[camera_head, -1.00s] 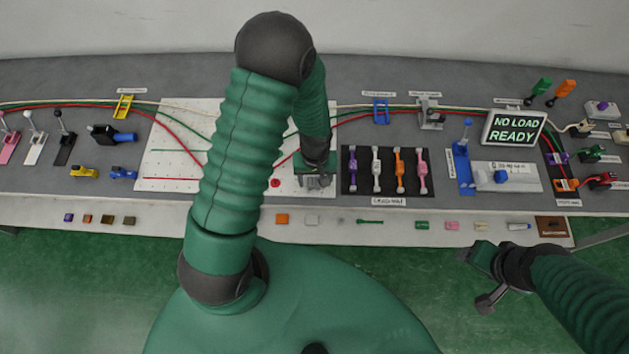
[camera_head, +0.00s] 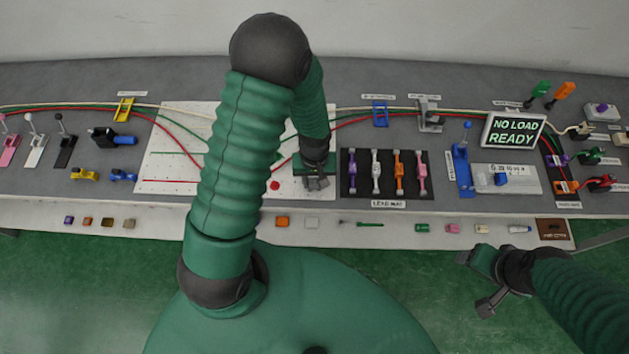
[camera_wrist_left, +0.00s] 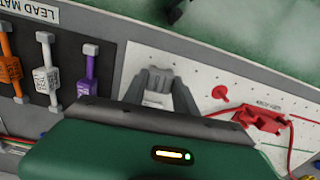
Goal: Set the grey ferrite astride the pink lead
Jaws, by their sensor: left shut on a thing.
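My left gripper (camera_head: 317,184) is over the right end of the white pegboard, just left of the lead mat. In the left wrist view its fingers (camera_wrist_left: 158,82) are shut on a small grey block (camera_wrist_left: 154,98), which looks like the grey ferrite; the fingers hide part of it. The pink lead (camera_head: 422,172) is the rightmost of the leads on the dark lead mat (camera_head: 348,192), apart from the gripper. The pink lead is outside the left wrist view. My right gripper (camera_head: 487,280) hangs in front of the bench at the lower right; its jaw opening is unclear.
Orange (camera_head: 399,172), white (camera_head: 376,171) and purple (camera_head: 352,172) leads lie between my left gripper and the pink lead. A blue lever fixture (camera_head: 461,172) and a "NO LOAD READY" display (camera_head: 514,131) stand farther right. Small parts line the front ledge (camera_head: 385,238).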

